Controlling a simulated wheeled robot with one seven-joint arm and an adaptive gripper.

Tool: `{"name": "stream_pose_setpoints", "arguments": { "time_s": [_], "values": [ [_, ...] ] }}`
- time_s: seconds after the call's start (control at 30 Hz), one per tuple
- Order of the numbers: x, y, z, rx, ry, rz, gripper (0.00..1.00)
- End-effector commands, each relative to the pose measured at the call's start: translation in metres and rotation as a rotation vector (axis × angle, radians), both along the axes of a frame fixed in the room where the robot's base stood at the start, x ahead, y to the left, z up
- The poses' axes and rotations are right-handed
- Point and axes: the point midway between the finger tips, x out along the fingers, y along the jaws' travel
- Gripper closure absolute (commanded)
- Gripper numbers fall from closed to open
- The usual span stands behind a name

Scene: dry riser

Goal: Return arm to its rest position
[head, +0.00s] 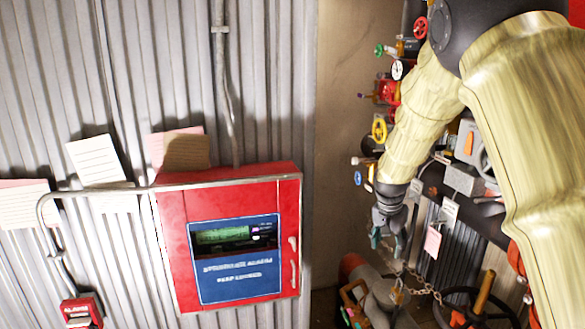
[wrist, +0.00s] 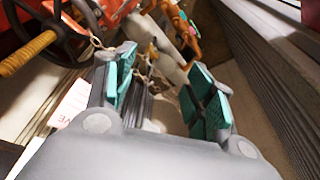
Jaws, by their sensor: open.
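My gripper (head: 389,238) hangs at the end of my yellow-sleeved arm in the head view, pointing down, to the right of the red alarm cabinet. In the wrist view my gripper (wrist: 165,100) has its two teal-padded fingers spread apart, with nothing held between them. Beyond the fingers are a chain (wrist: 145,75) and pale pipework (wrist: 168,62), which appear apart from the pads. My arm covers much of the valve area at the right of the head view.
The red alarm cabinet (head: 172,250) is on the corrugated wall at left. Colored valves, including a yellow handwheel (head: 379,130), line the back right. A dark handwheel with a wooden handle (head: 484,292) and a chain (head: 425,291) are below right. Bare wall (head: 345,130) lies between.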

Motion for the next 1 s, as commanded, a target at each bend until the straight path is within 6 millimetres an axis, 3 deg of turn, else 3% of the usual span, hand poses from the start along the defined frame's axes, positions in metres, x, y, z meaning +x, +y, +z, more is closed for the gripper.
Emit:
{"name": "stream_pose_setpoints", "arguments": {
  "time_s": [0.03,0.1,0.27,0.5,0.77,1.0],
  "values": [
    [-0.01,0.001,-0.034,0.004,0.018,0.022,0.46],
    [-0.023,0.003,-0.072,0.008,0.032,0.057,0.46],
    [-0.059,0.007,-0.158,0.019,0.064,0.136,0.46],
    [-0.133,0.015,-0.275,0.039,0.109,0.254,0.46],
    [-0.238,0.026,-0.383,0.058,0.157,0.383,0.46],
    [-0.355,0.037,-0.458,0.078,0.201,0.503,0.46]
  ]
}}
